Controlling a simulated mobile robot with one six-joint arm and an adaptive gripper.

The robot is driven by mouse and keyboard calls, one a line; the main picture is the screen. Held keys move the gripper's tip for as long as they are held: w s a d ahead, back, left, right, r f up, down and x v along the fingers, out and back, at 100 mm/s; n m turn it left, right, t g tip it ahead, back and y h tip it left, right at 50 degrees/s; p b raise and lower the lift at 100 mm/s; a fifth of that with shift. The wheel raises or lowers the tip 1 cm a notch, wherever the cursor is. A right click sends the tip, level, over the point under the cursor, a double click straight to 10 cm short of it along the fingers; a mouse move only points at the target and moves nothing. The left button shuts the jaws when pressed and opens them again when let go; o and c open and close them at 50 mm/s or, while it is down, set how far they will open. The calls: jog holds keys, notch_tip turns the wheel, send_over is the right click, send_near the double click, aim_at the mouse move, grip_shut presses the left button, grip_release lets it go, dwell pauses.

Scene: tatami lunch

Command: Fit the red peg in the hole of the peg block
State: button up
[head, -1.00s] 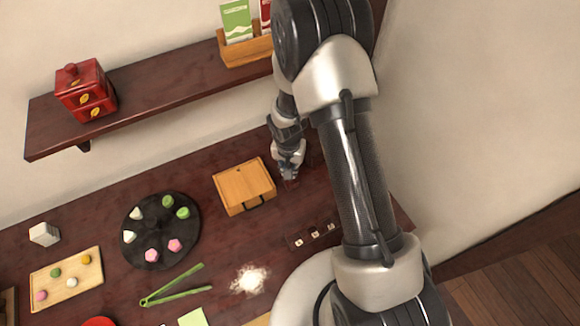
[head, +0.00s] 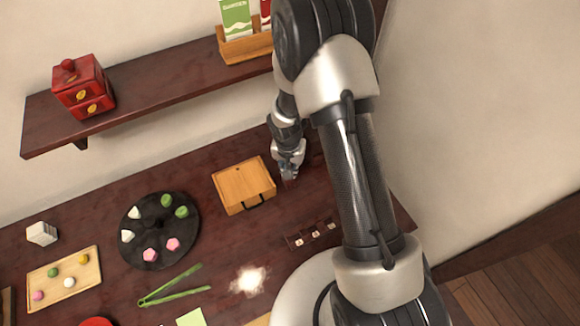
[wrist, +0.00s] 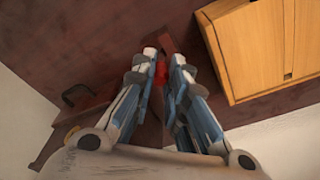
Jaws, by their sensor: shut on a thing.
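My gripper (wrist: 164,62) is shut on the red peg (wrist: 160,73), which shows as a small red patch between the fingers in the wrist view. Most of the peg is hidden by the fingers. A small dark reddish-brown block (wrist: 165,42) lies just beyond the fingertips and looks like the peg block. Its hole cannot be made out, nor whether the peg touches it. In the head view my gripper (head: 289,174) is low over the dark table, right of the wooden box.
The wooden box (head: 245,186) stands close beside my gripper. A dark wooden thing with a black handle (wrist: 75,94) is on the other side in the wrist view. A black round plate (head: 159,218), green tongs (head: 172,288) and a small dark tray (head: 296,243) lie farther off.

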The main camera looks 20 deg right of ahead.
jog(key=shift+f+b, duration=1.05)
jog(key=o, duration=0.7)
jog(key=shift+o, duration=0.2)
jog(key=shift+r, duration=0.1)
notch_tip(320, 180, up, 12)
jog(key=s, duration=0.1)
jog(key=shift+s+a, duration=0.15)
jog(key=shift+a, duration=0.2)
jog(key=shift+s, duration=0.1)
